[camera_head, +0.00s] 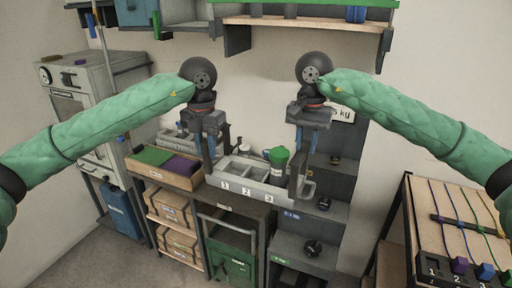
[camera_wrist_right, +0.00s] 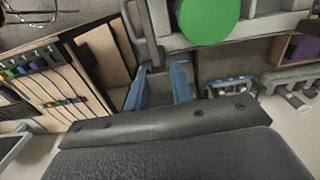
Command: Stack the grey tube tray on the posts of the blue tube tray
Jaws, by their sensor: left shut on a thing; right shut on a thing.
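The grey tray (camera_head: 246,189), with compartments marked 1, 2 and 3, is at the bench's front edge between my grippers. I cannot tell whether it touches the bench. A green-lidded container (camera_head: 278,158) stands in or behind its right part; the lid also shows in the right wrist view (camera_wrist_right: 208,18). My left gripper (camera_head: 206,148) is shut at the tray's left end. My right gripper (camera_head: 300,142) is shut at its right end; its blue fingers (camera_wrist_right: 160,88) show in the wrist view. The grip contacts are partly hidden. I cannot clearly identify the blue tube tray or its posts.
A box with green and purple compartments (camera_head: 165,167) stands left of the tray. A dark shelf unit (camera_head: 340,205) is on the right, and a board with coloured cables (camera_head: 462,225) further right. A wall shelf (camera_head: 300,22) hangs above. Cartons (camera_head: 175,207) sit below.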

